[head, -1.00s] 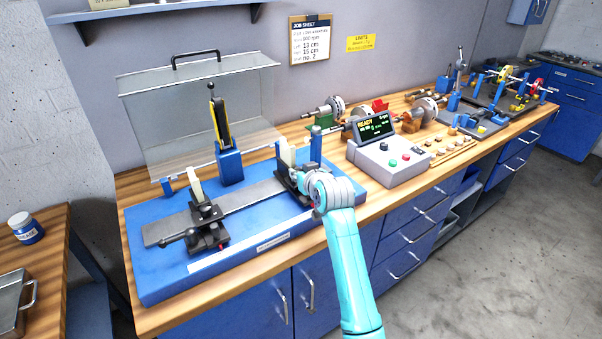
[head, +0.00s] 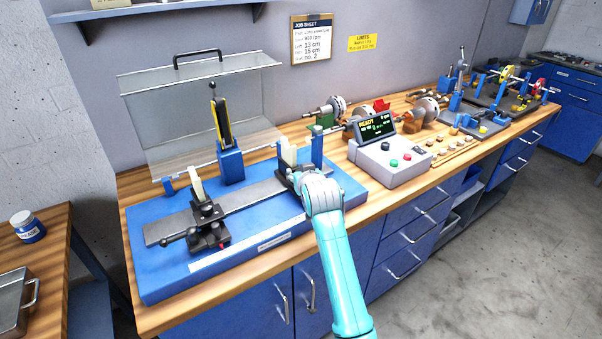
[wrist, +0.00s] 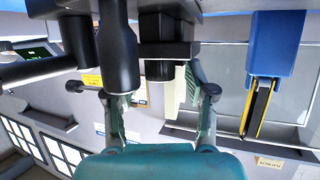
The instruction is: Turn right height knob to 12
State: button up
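The right support stand (head: 284,179) is a black carriage with a cream upright (head: 287,152) on the blue balancing base. My wrist covers its front in the head view, so the right height knob is hidden there. In the wrist view, a short black knob (wrist: 159,70) hangs from a black block, roughly in line with the space between my fingers. My gripper (wrist: 158,100) is open, with one finger on each side. I cannot tell whether either finger touches the knob. A long black rounded handle (wrist: 118,55) passes close to the left finger. No knob scale is readable.
The left support stand (head: 206,222) sits on the grey rail (head: 250,197). A blue post with a yellow-black part (head: 229,160) stands behind the rail. The control box (head: 390,164) reads READY. A clear guard (head: 185,110) stands raised behind. The job sheet (head: 312,40) lists Right 15 cm.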

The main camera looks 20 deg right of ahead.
jog(key=v, duration=1.2)
jog(key=shift+c, duration=0.3)
